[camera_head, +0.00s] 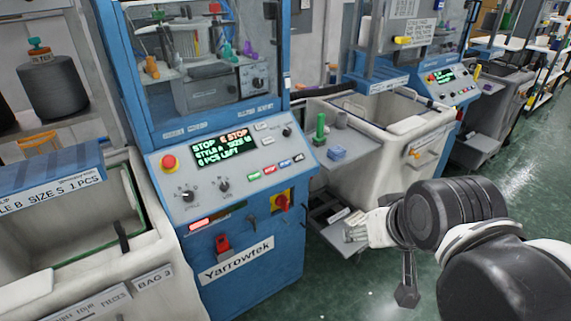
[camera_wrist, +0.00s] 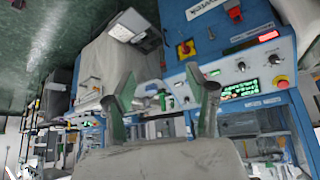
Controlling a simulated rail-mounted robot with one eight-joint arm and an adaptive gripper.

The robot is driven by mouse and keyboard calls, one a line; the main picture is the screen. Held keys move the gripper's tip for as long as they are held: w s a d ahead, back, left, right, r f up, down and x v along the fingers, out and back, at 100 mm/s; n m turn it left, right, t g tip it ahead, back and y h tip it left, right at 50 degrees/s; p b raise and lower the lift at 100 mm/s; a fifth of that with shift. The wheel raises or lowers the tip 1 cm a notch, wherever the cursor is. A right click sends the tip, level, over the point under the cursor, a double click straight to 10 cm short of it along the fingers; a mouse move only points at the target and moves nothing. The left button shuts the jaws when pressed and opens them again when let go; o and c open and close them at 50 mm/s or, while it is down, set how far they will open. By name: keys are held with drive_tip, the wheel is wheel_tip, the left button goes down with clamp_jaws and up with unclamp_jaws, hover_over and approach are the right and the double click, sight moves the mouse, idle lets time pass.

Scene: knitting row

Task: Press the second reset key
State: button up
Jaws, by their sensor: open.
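The near blue machine has a sloping grey control panel (camera_head: 235,205). Its display (camera_head: 222,148) reads STOP, E STOP, a style and size line, and pieces left. A short row of small coloured keys (camera_head: 269,172) sits below right of the display; their labels are too small to read, so I cannot tell which is a reset key. A red mushroom button (camera_head: 170,162) is at the panel's upper left. My gripper (camera_head: 352,228) is open and empty, right of the panel and apart from it. In the wrist view my gripper (camera_wrist: 166,92) frames the upside-down scene, with the panel (camera_wrist: 240,75) at right.
A second machine's panel (camera_head: 452,82) with a lit display is further back. A cream bin (camera_head: 370,165) stands between the machines, beside a grey shelf (camera_head: 345,148) holding a green spool and blue block. Another bin (camera_head: 150,245) is at left. Green floor (camera_head: 510,190) is open at right.

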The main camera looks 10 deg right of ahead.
drive_tip(key=shift+c, duration=0.6)
drive_tip(key=shift+c, duration=1.3)
drive_tip(key=shift+w+r, duration=0.2)
drive_tip(key=shift+w, duration=0.1)
drive_tip(key=c, duration=0.3)
drive_tip(key=w+r+m, duration=0.1)
drive_tip(key=w, duration=0.1)
drive_tip(key=w+a+r, duration=0.1)
drive_tip(key=w, duration=0.1)
drive_tip(key=w+m, duration=0.1)
drive_tip(key=w, duration=0.2)
drive_tip(key=shift+a+r+m+y, duration=0.15)
drive_tip(key=shift+r+m+y, duration=0.15)
drive_tip(key=shift+r+y, duration=0.1)
clamp_jaws()
drive_tip(key=w+a+f+m+y, duration=0.1)
drive_tip(key=w+f+m, duration=0.1)
drive_tip(key=w, duration=0.8)
drive_tip(key=w+a+f+m+y+p, duration=0.1)
drive_tip(key=w+f+m, duration=0.2)
drive_tip(key=w, duration=0.7)
drive_tip(key=w+a+f+m+p, duration=0.1)
drive_tip(key=w+m, duration=0.3)
drive_tip(key=w, duration=0.6)
drive_tip(key=shift+w+a+f+m+y, duration=0.3)
drive_tip(key=shift+a+f+m+y, duration=0.1)
drive_tip(key=shift+a+f, duration=0.25)
